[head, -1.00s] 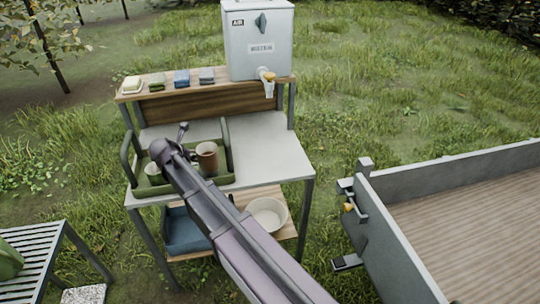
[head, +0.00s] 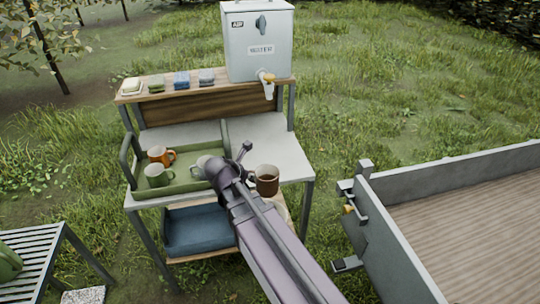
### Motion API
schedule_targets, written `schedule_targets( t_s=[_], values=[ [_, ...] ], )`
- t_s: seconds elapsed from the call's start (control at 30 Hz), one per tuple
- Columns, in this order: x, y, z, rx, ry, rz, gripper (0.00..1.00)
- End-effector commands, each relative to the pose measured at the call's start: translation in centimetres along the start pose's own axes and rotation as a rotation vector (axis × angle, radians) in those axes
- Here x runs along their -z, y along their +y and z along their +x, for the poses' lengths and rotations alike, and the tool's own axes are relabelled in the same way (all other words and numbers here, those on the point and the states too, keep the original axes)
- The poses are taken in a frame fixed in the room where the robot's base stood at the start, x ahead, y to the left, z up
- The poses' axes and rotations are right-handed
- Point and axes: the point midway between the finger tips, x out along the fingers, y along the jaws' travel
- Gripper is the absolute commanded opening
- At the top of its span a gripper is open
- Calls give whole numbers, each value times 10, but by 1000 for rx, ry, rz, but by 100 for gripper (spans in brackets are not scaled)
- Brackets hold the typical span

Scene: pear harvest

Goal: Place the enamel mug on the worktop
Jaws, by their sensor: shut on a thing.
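A brown mug with a pale rim (head: 267,180) is at the right front of the white worktop (head: 285,155), clear of the green tray. I take it to be the enamel mug. It looks upright; I cannot tell whether its base touches the worktop. My gripper (head: 249,177) is at the mug's left side and shut on it; the fingers are mostly hidden by my arm, so the grip itself is hard to see.
The green tray (head: 180,187) on the left of the worktop holds an orange mug (head: 160,155), a green mug (head: 157,175) and a pale mug (head: 203,163). A water dispenser (head: 258,40) stands on the back shelf. A blue bin (head: 195,230) is below.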

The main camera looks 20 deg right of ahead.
Motion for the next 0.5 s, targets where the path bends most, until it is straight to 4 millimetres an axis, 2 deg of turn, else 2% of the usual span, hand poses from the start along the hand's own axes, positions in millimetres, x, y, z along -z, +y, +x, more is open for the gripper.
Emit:
schedule_targets(
  t_s=[0.03,0.1,0.27,0.3,0.5],
  values=[
    [-1,-19,0,14,0,14,0],
    [-3,-36,3,31,0,32,0],
    [-7,-68,6,63,0,64,0],
    [-14,-62,0,59,0,60,0],
    [-29,-60,-14,58,0,58,0]
  ],
)
